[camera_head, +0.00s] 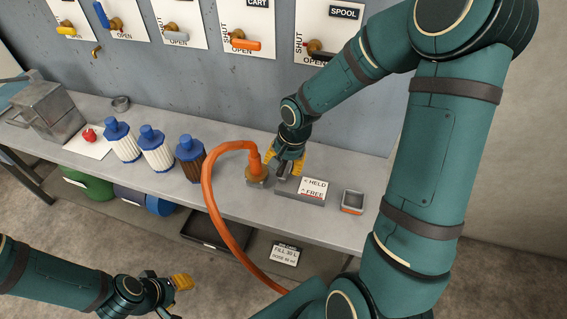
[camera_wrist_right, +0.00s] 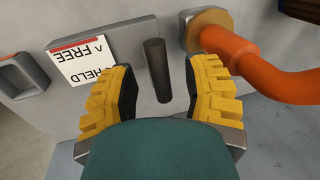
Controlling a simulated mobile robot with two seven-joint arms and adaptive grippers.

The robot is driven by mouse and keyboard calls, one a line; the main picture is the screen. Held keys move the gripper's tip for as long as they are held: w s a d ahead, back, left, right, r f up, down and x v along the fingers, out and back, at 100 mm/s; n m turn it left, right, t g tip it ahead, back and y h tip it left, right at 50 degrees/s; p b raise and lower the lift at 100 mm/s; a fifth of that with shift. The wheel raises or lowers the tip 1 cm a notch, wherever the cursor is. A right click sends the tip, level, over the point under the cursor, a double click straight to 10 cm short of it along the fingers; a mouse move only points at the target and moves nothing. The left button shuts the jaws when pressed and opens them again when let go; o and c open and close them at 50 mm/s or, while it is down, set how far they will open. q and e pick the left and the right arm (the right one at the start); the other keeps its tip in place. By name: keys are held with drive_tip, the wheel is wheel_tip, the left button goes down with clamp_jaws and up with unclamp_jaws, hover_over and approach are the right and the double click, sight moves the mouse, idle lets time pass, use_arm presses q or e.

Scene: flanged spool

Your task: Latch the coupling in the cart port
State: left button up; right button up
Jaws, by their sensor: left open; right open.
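The orange hose ends in a coupling (camera_head: 256,170) seated at a brass collar on the bench; in the right wrist view the brass collar (camera_wrist_right: 212,20) is at the top right. Beside it a dark lever (camera_wrist_right: 157,70) stands out from a grey block (camera_wrist_right: 120,40). My right gripper (camera_head: 288,164) is open, with its yellow fingers (camera_wrist_right: 168,95) either side of the lever; no contact is clear. A card (camera_head: 313,186) on the block reads HELD and FREE with arrows. My left gripper (camera_head: 182,283) is open and empty, low in front of the bench.
Several blue-capped filters (camera_head: 157,148) stand left of the hose. The orange hose (camera_head: 222,215) loops over the bench's front edge. Labelled valve handles, one orange under CART (camera_head: 245,44), line the back wall.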

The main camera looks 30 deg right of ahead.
clamp_jaws()
